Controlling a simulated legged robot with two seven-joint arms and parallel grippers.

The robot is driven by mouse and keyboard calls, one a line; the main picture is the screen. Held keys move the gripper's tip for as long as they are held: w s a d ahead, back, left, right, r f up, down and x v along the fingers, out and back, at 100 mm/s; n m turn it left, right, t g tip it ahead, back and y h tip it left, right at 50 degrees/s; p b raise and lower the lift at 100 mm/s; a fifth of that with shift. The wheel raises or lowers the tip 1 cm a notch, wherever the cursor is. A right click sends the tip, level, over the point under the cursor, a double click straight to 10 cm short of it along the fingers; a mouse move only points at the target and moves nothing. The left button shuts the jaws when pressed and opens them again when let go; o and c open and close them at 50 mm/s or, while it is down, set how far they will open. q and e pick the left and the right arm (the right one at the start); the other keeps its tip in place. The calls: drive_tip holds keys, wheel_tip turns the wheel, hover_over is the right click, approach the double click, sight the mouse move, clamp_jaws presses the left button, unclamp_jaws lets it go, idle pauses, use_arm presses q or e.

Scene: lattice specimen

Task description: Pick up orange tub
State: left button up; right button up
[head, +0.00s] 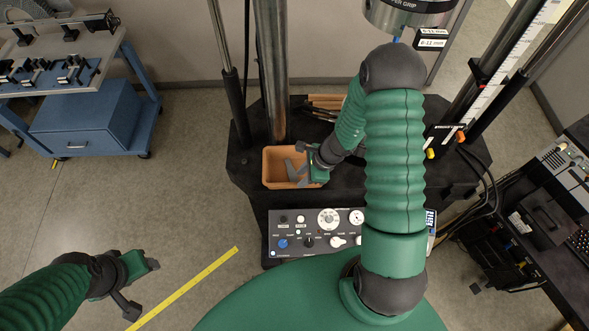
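The orange tub (270,168) is an open rectangular box on the black base of the machine, left of centre in the head view. My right gripper (301,164) is at the tub's right end, with its fingers spread. Part of it overlaps the tub's opening and hides some of the right wall. I cannot tell whether a finger touches the tub. My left gripper (143,287) is open and empty over the floor at the lower left, well away from the tub.
A steel column (271,70) rises just behind the tub. A control panel (318,229) with knobs and dials is in front of it. Wooden pieces (326,102) lie behind my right arm. A blue cart (85,118) stands at the left, and a desk with a keyboard is at the right.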

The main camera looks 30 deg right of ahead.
sight(290, 188)
drive_tip(key=x, duration=0.4)
drive_tip(key=shift+s+a, duration=0.2)
drive_tip(key=shift+w, duration=0.15)
clamp_jaws()
idle(0.9)
